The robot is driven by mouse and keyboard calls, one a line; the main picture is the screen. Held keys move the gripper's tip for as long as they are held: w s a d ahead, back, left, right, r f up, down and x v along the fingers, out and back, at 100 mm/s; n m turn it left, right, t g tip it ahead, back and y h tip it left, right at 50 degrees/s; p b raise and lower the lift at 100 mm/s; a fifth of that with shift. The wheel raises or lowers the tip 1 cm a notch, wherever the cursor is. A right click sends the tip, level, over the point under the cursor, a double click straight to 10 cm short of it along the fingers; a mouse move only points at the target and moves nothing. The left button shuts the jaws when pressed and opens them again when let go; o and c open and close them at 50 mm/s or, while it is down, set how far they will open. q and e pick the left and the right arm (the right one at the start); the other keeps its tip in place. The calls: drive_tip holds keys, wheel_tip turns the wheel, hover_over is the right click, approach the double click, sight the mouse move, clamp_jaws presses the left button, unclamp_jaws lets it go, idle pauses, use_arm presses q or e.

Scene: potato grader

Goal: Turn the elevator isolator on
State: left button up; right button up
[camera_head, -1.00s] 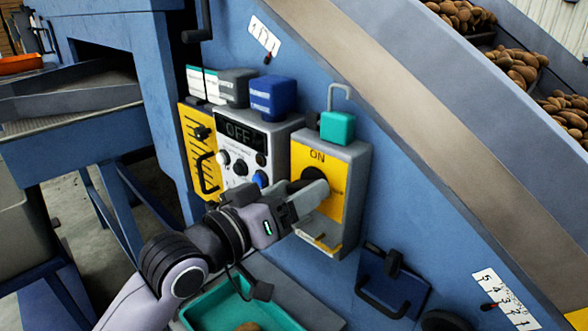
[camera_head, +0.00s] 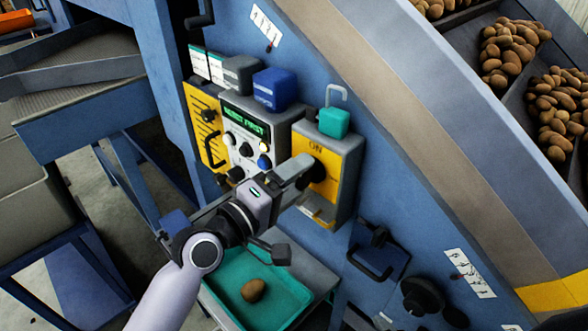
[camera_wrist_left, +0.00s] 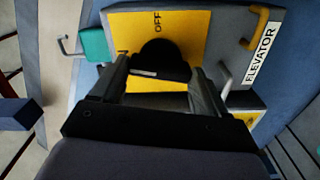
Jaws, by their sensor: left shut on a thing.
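The elevator isolator is a grey box with a yellow plate (camera_head: 325,190) on the sloping blue machine side. "ON" shows at the top of its plate in the head view. In the left wrist view the plate (camera_wrist_left: 190,25) carries "OFF", and the label "ELEVATOR" (camera_wrist_left: 263,50) is beside it. The round black knob (camera_wrist_left: 165,58) sits between the fingers of my left gripper (camera_wrist_left: 162,75), which is shut on it. In the head view my left gripper (camera_head: 304,170) covers part of the knob. My right gripper is out of view.
Left of the isolator is a control panel (camera_head: 245,150) with a lit green display reading "RESET FIRST" and several knobs. Below is a green tray (camera_head: 285,297) holding one potato (camera_head: 253,290). A dark-blue handled panel (camera_head: 378,250) is lower right.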

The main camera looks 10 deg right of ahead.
use_arm(q)
drive_tip(key=shift+n+p, duration=0.45)
drive_tip(key=shift+n, duration=0.75)
drive_tip(key=o, duration=1.1)
drive_tip(key=shift+c, duration=0.2)
drive_tip(key=v, duration=0.7)
drive_tip(key=shift+b, duration=0.35)
drive_tip(key=shift+a+f, duration=0.1)
drive_tip(key=shift+a, duration=0.05)
